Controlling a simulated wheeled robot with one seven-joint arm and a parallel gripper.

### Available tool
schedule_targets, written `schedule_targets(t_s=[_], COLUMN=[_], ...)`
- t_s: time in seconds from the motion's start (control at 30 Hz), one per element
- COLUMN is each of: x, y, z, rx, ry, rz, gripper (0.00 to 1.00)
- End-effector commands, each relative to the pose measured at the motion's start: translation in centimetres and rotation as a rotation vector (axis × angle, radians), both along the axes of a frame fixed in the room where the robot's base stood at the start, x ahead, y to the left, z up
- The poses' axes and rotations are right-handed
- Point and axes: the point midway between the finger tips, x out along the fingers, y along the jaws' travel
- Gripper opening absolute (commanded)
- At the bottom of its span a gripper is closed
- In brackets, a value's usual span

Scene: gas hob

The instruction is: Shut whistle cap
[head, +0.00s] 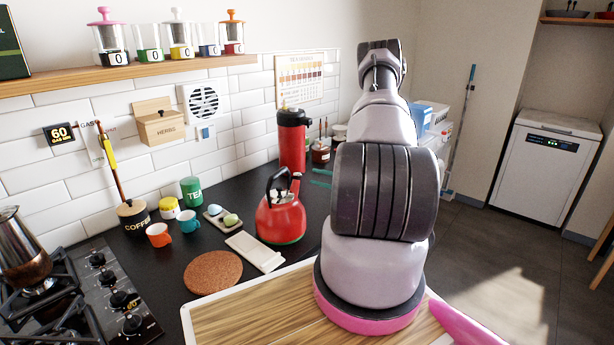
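A red kettle (281,220) with a black arched handle stands on the dark worktop, left of my arm. Its spout end (296,184) appears to point up at the right, beside the handle. The whistle cap is too small to make out clearly, and I cannot tell whether it is open or shut. My arm rises in front of the worktop, right of the kettle and apart from it in the picture. My gripper does not show; the arm's upper end (381,55) is a dark joint.
A red flask (292,140) stands behind the kettle. A white rest (255,252), cork mat (213,272), orange cup (159,235) and teal cup (188,221) lie to the left. The hob (110,290) with a moka pot (22,255) is at far left. A wooden board (250,318) is in front.

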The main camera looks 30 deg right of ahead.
Motion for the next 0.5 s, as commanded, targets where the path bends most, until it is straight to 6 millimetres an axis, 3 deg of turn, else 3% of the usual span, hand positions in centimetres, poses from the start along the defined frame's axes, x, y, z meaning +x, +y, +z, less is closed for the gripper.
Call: schedule_targets(t_s=[0.2,0.5], x=[-2.7,-3.5], y=[-1.9,-2.3], z=[0.0,0.0], rx=[0.001,0.001], ry=[0.0,0.0], rz=[-0.001,0.001], gripper=[0.36,0.36])
